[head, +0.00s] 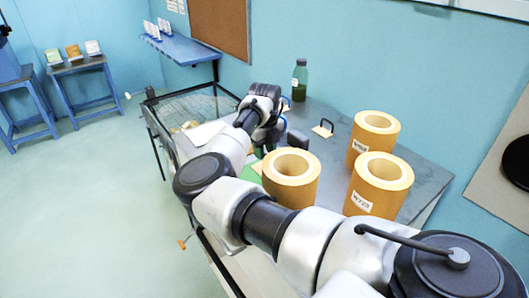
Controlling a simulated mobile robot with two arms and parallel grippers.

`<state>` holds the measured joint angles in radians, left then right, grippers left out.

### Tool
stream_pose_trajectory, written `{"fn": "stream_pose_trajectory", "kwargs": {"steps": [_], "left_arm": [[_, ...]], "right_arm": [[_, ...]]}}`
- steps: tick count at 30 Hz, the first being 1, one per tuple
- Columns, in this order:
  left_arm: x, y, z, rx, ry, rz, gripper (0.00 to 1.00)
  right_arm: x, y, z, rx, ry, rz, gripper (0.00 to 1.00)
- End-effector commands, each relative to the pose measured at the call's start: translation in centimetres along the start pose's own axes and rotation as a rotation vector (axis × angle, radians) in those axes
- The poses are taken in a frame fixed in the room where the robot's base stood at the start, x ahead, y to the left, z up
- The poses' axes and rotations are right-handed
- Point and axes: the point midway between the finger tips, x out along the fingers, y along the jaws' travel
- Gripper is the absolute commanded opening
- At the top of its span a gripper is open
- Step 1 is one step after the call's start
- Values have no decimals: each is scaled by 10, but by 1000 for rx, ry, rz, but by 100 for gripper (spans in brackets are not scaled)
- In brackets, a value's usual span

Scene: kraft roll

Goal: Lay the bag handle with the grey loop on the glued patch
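A small tan patch with a dark, grey-looking loop (322,131) lies on the grey table right of my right gripper. Another tan piece with a blue loop (286,101) lies behind the gripper, partly hidden. My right gripper (268,143) is low over the table, left of the dark loop and apart from it. Its fingertips are mostly hidden by its own body and wrist, so its opening does not show. A green surface (249,173) with a tan edge shows partly behind my arm; I cannot make out glue. My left gripper is out of view.
Three kraft rolls (291,178), (379,184), (374,136) stand at the table's front and right. A dark green bottle (299,82) stands at the back by the wall. A small grey block (297,140) is beside the gripper. A wire basket (196,103) is at the left.

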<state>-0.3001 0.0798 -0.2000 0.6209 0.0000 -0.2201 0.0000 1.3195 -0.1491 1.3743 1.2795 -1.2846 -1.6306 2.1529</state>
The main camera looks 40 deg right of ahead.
Motion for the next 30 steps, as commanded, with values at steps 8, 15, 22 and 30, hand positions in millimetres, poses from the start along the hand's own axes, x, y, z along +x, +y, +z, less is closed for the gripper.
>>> {"fn": "stream_pose_trajectory", "kwargs": {"steps": [8,15,22,30], "left_arm": [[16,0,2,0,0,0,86],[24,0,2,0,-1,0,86],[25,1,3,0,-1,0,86],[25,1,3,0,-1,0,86]], "right_arm": [[-55,0,1,0,-5,-2,32],[-99,0,0,-1,-2,-1,32],[-115,0,0,-1,-1,0,32],[-115,0,0,-1,0,0,32]]}}
